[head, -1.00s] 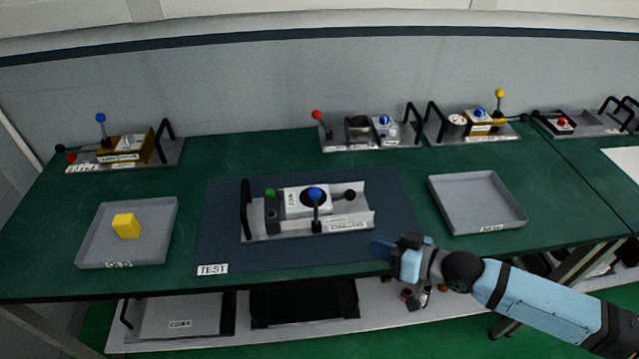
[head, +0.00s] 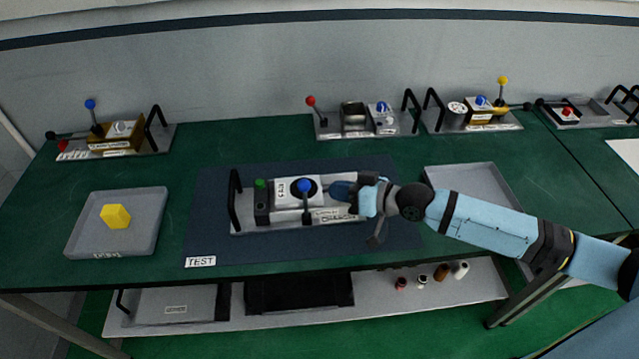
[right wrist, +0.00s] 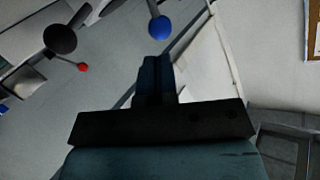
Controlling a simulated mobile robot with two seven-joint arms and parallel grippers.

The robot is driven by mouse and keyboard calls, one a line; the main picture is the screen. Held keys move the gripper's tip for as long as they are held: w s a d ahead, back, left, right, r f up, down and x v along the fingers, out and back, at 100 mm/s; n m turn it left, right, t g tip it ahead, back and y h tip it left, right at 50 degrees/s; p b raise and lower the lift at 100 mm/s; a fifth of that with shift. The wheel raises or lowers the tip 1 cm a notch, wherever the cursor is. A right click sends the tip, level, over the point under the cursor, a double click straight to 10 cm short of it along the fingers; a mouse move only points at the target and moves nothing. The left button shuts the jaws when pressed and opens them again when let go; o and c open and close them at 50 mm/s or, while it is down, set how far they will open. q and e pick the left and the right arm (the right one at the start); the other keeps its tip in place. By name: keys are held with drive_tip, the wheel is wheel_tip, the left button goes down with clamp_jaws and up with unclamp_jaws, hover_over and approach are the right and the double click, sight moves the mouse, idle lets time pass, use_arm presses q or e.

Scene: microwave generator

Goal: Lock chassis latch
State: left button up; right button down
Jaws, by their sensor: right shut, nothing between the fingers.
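The chassis (head: 290,228) is a grey metal tray on the dark test mat, with a black handle (head: 234,200) at its left end. It carries a white block, a lever with a blue knob (head: 304,186) and a green-topped part (head: 260,184). My right gripper (head: 343,190) is over the chassis's right end, right of the blue knob, and hides the black knob there. Its fingers (right wrist: 155,75) are shut and empty in the right wrist view, which also shows a blue ball (right wrist: 160,28) and a black ball (right wrist: 60,40). Contact cannot be told. My left gripper is out of view.
A grey tray (head: 75,235) with a yellow block (head: 115,216) stands at left. Another grey tray (head: 470,175) at right is partly behind my arm. Several other chassis units line the back, including one with a red knob (head: 310,101). The mat's front (head: 290,250) is clear.

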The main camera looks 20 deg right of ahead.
sight(310, 187)
drive_tip(key=x, duration=0.4)
drive_tip(key=shift+p, duration=0.35)
drive_tip(key=shift+w+a+f, duration=0.2)
drive_tip(key=shift+w+a, duration=0.15)
drive_tip(key=shift+w+d+f+m+g+b, duration=0.15)
drive_tip(key=shift+w+m+g+b, duration=0.1)
drive_tip(key=shift+w+m+g, duration=0.15)
drive_tip(key=shift+w+d+f+m+g+b, duration=0.1)
drive_tip(key=shift+w+m+g+b, duration=0.15)
drive_tip(key=shift+w, duration=0.3)
drive_tip(key=shift+r, duration=0.1)
drive_tip(key=shift+s, duration=0.1)
